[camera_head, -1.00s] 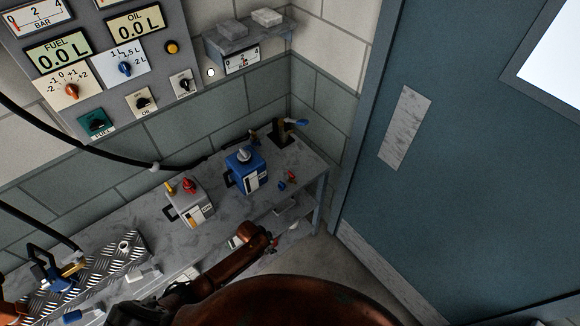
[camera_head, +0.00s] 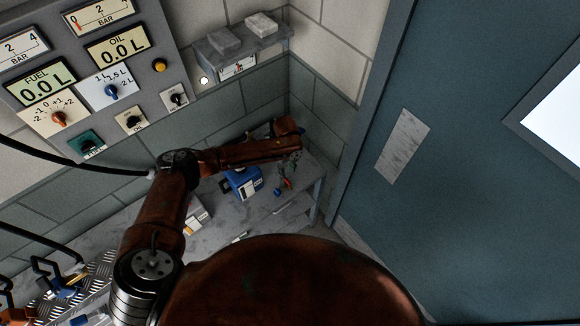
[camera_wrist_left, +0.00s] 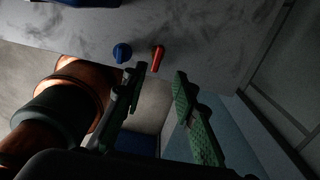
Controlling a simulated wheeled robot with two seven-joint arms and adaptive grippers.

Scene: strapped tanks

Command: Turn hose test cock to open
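My left arm reaches across the bench to its far right corner. My left gripper (camera_head: 289,168) points down there, and its fingers are partly hidden by the wrist. A red piece (camera_wrist_left: 158,57) and a blue knob (camera_wrist_left: 122,53) lie on the bench top just beyond the fingertips; I see no contact. They also show as small red and blue spots in the head view. The dark corner fitting with a blue lever, possibly the hose test cock, is now hidden behind my arm. My right gripper is out of view.
A gauge panel (camera_head: 155,48) and a small shelf (camera_head: 248,43) hang above. A blue door (camera_head: 455,160) stands right.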

